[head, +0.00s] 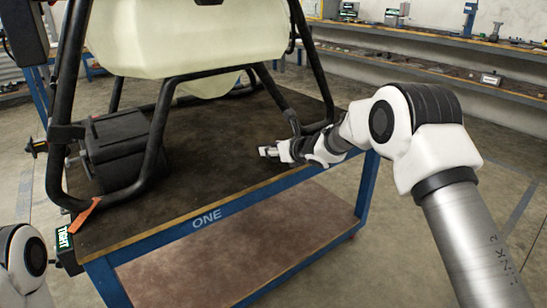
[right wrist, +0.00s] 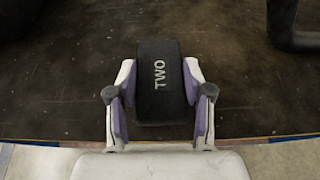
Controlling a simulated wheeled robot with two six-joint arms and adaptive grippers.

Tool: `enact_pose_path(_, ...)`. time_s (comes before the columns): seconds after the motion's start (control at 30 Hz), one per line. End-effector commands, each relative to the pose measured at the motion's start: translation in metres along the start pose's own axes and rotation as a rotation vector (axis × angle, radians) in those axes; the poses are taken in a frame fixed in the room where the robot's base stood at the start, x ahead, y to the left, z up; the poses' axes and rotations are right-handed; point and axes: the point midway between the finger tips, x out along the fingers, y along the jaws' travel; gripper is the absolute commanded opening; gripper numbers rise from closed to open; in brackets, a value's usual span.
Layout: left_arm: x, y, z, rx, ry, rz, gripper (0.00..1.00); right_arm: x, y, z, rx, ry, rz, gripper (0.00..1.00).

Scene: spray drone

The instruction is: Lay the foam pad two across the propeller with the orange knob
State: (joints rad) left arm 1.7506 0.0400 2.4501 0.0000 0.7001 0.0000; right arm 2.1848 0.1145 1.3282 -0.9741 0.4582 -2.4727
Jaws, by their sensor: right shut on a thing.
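The foam pad two (right wrist: 158,95) is a black block with white lettering TWO, seen in the right wrist view. My right gripper (right wrist: 159,98) is shut on it, with a finger pressed on each side. In the head view my right gripper (head: 270,152) is over the dark bench top near its front edge; the pad is too small to make out there. No propeller and no orange knob can be made out in either view. Only a white joint of my left arm shows at the lower left of the head view; its gripper is out of frame.
The drone's pale tank (head: 185,38) and black tube frame (head: 160,125) stand on the blue-legged bench (head: 205,221) marked ONE. A black box (head: 122,150) sits inside the frame at left. A TIGHT display (head: 65,238) hangs at the bench corner. The middle bench top is clear.

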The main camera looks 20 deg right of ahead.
Motion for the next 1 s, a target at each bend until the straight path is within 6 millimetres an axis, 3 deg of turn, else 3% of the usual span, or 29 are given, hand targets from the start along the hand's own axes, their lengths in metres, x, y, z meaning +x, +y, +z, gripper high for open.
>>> enact_pose_path(0.17, 0.016, 0.000, 0.000, 0.000, -0.001, 0.000, 0.80, 0.012, 0.001, -0.032, 0.001, 0.002, 0.000, 0.38)
enact_pose_path(0.53, 0.020, 0.000, 0.000, 0.000, 0.000, 0.000, 0.80, 0.014, 0.001, -0.035, 0.000, 0.000, 0.000, 0.35)
enact_pose_path(0.57, 0.018, 0.000, 0.000, 0.000, -0.001, 0.000, 0.80, 0.013, 0.001, -0.034, 0.000, 0.000, 0.000, 0.57)
enact_pose_path(0.6, 0.018, 0.000, 0.000, 0.000, -0.001, 0.000, 0.80, 0.013, 0.001, -0.033, 0.000, 0.000, 0.000, 0.72)
enact_pose_path(0.63, 0.018, 0.000, 0.000, 0.000, -0.001, 0.000, 0.80, 0.013, 0.001, -0.033, 0.000, 0.000, 0.000, 0.76)
enact_pose_path(1.0, 0.010, 0.000, 0.000, 0.000, -0.001, 0.000, 0.80, 0.010, 0.001, -0.027, 0.000, 0.000, 0.000, 0.76)
